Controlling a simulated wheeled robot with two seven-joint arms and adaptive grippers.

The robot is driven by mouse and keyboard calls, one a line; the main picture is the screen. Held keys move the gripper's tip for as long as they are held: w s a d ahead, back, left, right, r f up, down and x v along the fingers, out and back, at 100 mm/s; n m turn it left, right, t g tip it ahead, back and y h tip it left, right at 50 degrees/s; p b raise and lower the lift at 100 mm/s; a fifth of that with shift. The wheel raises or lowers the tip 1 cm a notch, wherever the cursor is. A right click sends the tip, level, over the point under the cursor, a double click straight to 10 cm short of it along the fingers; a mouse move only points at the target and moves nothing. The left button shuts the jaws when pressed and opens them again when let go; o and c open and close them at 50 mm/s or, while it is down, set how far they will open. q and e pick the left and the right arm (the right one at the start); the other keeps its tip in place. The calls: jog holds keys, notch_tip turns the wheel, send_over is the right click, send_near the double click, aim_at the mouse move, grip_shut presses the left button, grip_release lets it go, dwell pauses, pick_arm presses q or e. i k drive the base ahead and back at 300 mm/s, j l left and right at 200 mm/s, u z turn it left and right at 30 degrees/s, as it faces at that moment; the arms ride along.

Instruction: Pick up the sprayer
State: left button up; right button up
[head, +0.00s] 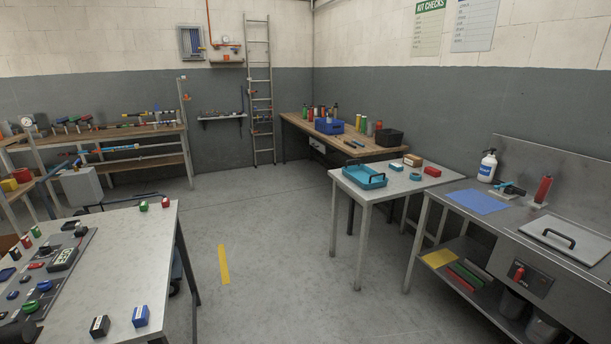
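The sprayer is a white bottle (487,167) with a dark spray top and a blue-and-white label. It stands upright at the back of the steel bench (463,227) on the right, near the wall. Nothing touches it that I can see. Neither of my grippers shows in the head view.
Beside the sprayer are a blue mat (478,201), a blue-and-black tool (511,190) and a red cylinder (543,190). A table with a blue tray (364,177) adjoins on the left. Another table (140,250) stands at left. The floor (285,270) between is clear, with a yellow strip (224,265).

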aim_at(330, 116)
jog(key=i+l+z, duration=0.15)
jog(key=i, duration=0.35)
jog(key=i+l+z, duration=0.15)
jog(key=i, duration=0.3)
jog(key=i+u, duration=0.45)
jog(key=i, duration=0.45)
jog(key=i+l+u, duration=0.1)
jog(key=i+u, duration=0.35)
jog(key=i, duration=0.35)
jog(key=i+j, duration=0.1)
jog(key=i, duration=2.3)
jog(key=i+j+z, duration=0.25)
jog(key=i, duration=0.55)
jog(key=i+l+z, duration=0.2)
jog(key=i, duration=0.25)
jog(key=i+z, duration=0.25)
jog(key=i, duration=0.15)
